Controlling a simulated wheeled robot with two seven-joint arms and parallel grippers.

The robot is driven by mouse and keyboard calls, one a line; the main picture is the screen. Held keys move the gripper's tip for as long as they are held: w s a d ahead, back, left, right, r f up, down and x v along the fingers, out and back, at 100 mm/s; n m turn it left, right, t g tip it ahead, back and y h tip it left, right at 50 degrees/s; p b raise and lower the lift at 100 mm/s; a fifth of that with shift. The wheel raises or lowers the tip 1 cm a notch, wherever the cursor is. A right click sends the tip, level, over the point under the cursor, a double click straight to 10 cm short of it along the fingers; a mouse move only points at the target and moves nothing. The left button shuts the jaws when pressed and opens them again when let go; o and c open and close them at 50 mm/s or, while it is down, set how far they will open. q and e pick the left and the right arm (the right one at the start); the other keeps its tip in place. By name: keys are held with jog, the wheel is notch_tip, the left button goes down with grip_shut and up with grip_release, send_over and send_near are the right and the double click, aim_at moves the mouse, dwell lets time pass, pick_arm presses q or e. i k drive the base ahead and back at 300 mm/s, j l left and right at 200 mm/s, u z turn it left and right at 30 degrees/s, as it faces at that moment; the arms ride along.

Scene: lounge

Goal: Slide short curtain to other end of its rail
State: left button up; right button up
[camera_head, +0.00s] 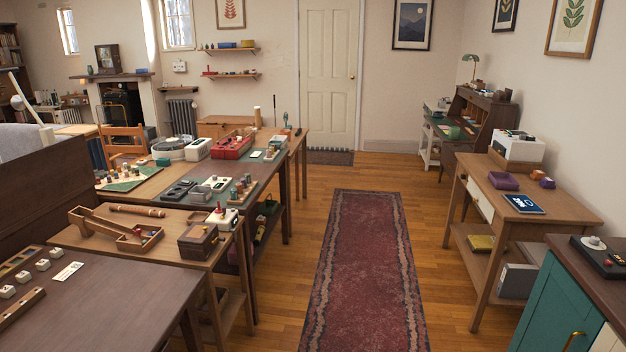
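I cannot pick out a short curtain or its rail with certainty. A small window (179,24) is on the back wall, left of the door. A pale upright strip (150,38) stands just left of this window; I cannot tell whether it is cloth or wall. Another narrow window (68,32) is at the far left, and no curtain is clear on it. Neither of my grippers is in view.
A red runner rug (362,265) lies on clear wooden floor leading toward the closed white door (328,75). Cluttered tables (110,290) line the left. A side table (555,215) and a teal cabinet (555,305) stand at the right.

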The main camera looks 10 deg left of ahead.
aim_at(95, 146)
jog(key=i+u, duration=0.15)
jog(key=i, duration=7.55)
jog(key=i+u, duration=0.1)
jog(key=i, duration=2)
jog(key=i+u, duration=0.35)
jog(key=i+l+u, duration=0.15)
jog(key=i+u, duration=0.2)
jog(key=i, duration=0.2)
jog(key=i+l+u, duration=0.25)
jog(key=i+u, duration=0.15)
jog(key=i, duration=0.05)
